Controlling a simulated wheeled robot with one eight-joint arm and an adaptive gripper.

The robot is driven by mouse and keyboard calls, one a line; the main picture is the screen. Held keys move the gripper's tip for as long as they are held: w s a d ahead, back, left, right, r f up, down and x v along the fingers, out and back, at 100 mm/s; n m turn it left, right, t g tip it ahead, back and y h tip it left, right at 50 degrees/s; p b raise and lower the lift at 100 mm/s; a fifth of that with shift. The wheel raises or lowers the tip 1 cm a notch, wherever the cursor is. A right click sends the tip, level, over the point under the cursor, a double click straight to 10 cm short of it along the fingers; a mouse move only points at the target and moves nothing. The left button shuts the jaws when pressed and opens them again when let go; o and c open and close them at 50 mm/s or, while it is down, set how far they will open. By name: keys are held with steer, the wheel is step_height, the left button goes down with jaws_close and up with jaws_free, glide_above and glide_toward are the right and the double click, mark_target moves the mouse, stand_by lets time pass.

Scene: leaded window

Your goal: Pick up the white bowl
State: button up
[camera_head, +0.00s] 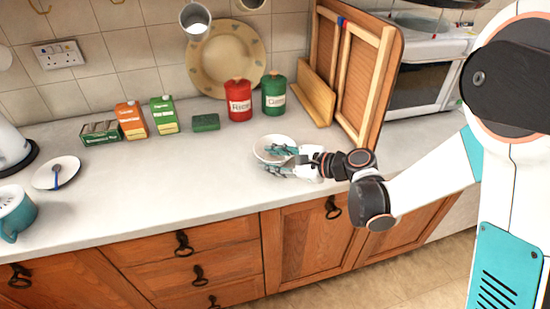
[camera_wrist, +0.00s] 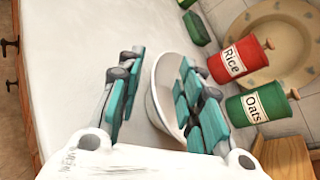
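The white bowl (camera_head: 268,142) stands upright on the worktop in front of the red and green canisters. In the wrist view the bowl (camera_wrist: 163,80) shows between and behind my fingers, partly hidden by the right one. My gripper (camera_head: 270,158) is at the bowl's near side, with its teal-padded fingers apart. In the wrist view my gripper (camera_wrist: 160,80) has one finger over the bowl's inside and the other outside its wall. The near wall lies between them, with a gap showing on the outer side. Contact with the inner finger cannot be told.
The red Rice canister (camera_head: 239,100) and green Oats canister (camera_head: 274,94) stand behind the bowl. A green block (camera_head: 206,122) and cartons (camera_head: 131,120) are farther left. Wooden boards (camera_head: 352,70) lean at the right. The worktop left of the bowl (camera_head: 180,175) is clear.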

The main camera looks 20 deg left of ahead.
steer(key=shift+x, duration=1.2)
steer(key=shift+d, duration=0.1)
jaws_close()
